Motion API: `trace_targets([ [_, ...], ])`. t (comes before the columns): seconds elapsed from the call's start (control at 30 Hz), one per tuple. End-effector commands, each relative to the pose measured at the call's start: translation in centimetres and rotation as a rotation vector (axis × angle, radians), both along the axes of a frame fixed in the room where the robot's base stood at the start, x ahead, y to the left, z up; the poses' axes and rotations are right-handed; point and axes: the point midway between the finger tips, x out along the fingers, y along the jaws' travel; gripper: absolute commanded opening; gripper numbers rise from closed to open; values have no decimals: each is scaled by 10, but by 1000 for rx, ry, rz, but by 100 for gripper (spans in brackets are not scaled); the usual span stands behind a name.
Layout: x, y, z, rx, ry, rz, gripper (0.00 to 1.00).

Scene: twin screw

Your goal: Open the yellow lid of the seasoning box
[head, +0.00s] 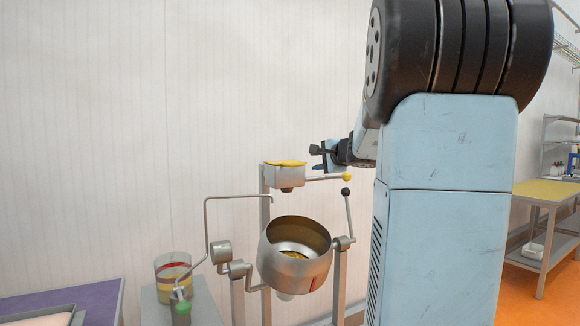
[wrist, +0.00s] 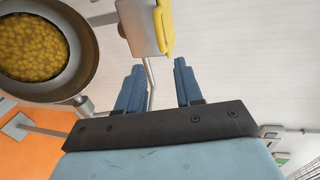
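The seasoning box (head: 290,177) is a small grey metal box on a post above the pot in the head view. Its yellow lid (head: 286,163) lies flat across the top, and a rod with a yellow knob (head: 346,177) reaches right from the box. In the wrist view the box (wrist: 138,28) is at the top centre, with the yellow lid (wrist: 164,27) on its right side. My gripper (head: 318,158) is right of the box in the head view. In the wrist view my gripper (wrist: 158,72) has its blue fingers spread and empty, with the rod showing between them.
A metal pot (head: 295,255) with yellow contents hangs below the box; it also shows in the wrist view (wrist: 85,88). A black-knobbed lever (head: 348,212) stands right of the pot. A bent pipe (head: 207,225) and a glass container (head: 172,279) are at left. A yellow-topped table (head: 548,191) is at far right.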

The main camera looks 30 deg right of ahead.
Motion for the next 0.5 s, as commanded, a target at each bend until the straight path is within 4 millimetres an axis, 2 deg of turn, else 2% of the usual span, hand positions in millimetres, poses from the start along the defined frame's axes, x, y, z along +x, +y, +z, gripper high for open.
trace_targets([
  [0.2,34,13,-8,1,3,21,36],
  [0.5,87,19,-20,0,3,28,36],
])
